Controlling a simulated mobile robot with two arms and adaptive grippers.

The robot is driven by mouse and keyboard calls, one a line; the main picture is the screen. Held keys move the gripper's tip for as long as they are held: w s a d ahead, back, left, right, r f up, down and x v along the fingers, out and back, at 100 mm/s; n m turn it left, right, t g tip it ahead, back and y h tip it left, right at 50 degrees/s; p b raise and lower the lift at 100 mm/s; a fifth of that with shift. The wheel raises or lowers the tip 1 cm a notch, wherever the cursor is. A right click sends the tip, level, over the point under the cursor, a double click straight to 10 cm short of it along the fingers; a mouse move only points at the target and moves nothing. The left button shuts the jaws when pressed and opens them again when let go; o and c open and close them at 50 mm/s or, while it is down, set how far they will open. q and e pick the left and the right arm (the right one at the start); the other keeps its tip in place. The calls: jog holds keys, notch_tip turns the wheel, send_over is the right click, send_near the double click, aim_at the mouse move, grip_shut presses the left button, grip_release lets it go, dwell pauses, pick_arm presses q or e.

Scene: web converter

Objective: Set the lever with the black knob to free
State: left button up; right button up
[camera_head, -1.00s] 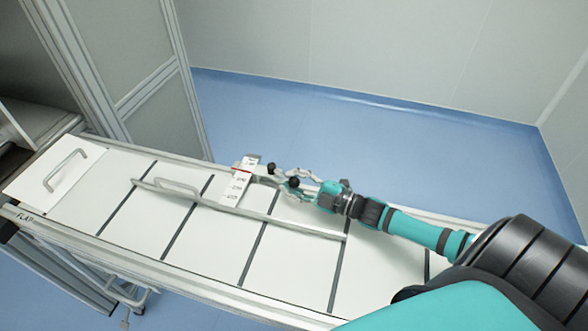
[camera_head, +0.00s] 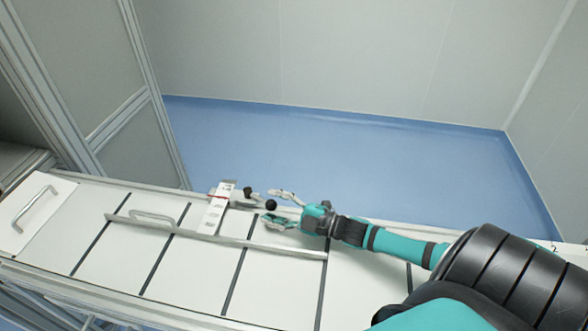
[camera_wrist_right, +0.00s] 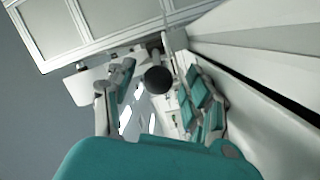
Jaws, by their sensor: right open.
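The lever's black knob (camera_head: 270,205) sticks out to the right of a white label plate (camera_head: 216,208) on the white machine top. A second dark knob (camera_head: 247,191) sits just behind and left of it. My right gripper (camera_head: 271,206) is open, with one finger on the far side and one on the near side of the black knob. In the right wrist view the knob (camera_wrist_right: 158,80) shows between the spread fingers, and I cannot tell whether either touches it. The print on the plate is too small to read. My left gripper is not in view.
A long metal rail (camera_head: 215,238) with a handle runs along the white panels in front of the lever. A white flap with a handle (camera_head: 35,208) is at the left end. A grey framed cabinet (camera_head: 85,75) stands behind left. Blue floor (camera_head: 340,150) beyond is clear.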

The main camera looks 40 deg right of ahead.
jog(key=v, duration=1.1)
jog(key=shift+s, duration=0.15)
jog(key=shift+c, duration=0.4)
